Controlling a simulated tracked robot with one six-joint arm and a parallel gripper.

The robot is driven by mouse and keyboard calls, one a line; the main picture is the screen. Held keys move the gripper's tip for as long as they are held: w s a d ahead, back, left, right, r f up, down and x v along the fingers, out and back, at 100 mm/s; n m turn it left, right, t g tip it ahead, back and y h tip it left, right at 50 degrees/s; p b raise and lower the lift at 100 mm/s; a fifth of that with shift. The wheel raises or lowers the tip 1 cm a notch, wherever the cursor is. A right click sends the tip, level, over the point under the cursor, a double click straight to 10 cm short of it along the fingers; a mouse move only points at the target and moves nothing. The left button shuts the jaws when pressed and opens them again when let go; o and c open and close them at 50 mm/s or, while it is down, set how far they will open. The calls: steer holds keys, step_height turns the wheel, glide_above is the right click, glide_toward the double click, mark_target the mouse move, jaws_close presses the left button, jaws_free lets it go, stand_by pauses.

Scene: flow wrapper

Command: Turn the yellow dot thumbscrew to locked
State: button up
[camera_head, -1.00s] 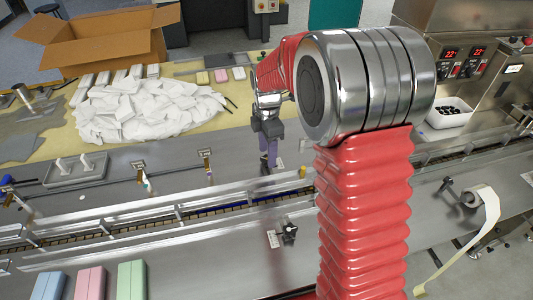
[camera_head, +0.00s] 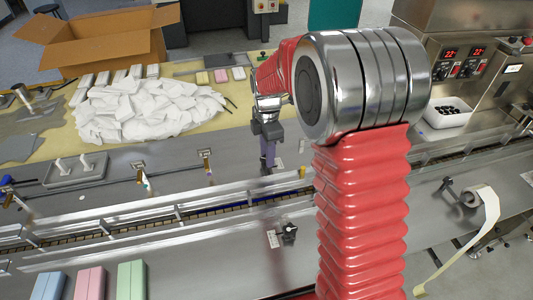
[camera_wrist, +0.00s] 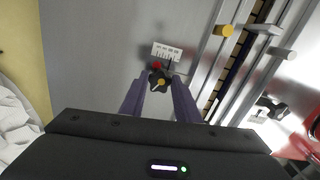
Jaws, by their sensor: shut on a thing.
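A black lobed thumbscrew (camera_wrist: 153,84) with a yellow mark on its top stands on the grey machine deck in the wrist view. A red spot (camera_wrist: 157,66) and a white printed label (camera_wrist: 167,51) lie just beyond it. My gripper (camera_wrist: 160,82) has its two purple fingers on either side of the knob and is shut on it. In the head view my gripper (camera_head: 268,155) points down at the deck behind the guide rails, hiding the knob; part of a white label (camera_head: 279,163) shows beside it.
Metal guide rails (camera_head: 150,213) run close to my gripper, with a yellow-ended rod (camera_wrist: 224,30) jutting near. A second black knob (camera_head: 289,231) with a label stands across the rails.

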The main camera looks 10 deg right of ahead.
steer(key=shift+a, duration=0.1)
steer(key=shift+c, duration=0.2)
steer(key=shift+m, duration=0.3)
steer(key=m, duration=0.7)
steer(key=shift+s+m, duration=0.1)
steer(key=shift+m, duration=0.2)
steer(key=m, duration=0.8)
steer(key=shift+a, duration=0.1)
steer(key=m, duration=0.7)
steer(key=shift+a+r, duration=0.1)
steer(key=shift+a, duration=0.05)
steer(key=m, duration=0.7)
steer(key=shift+a, duration=0.1)
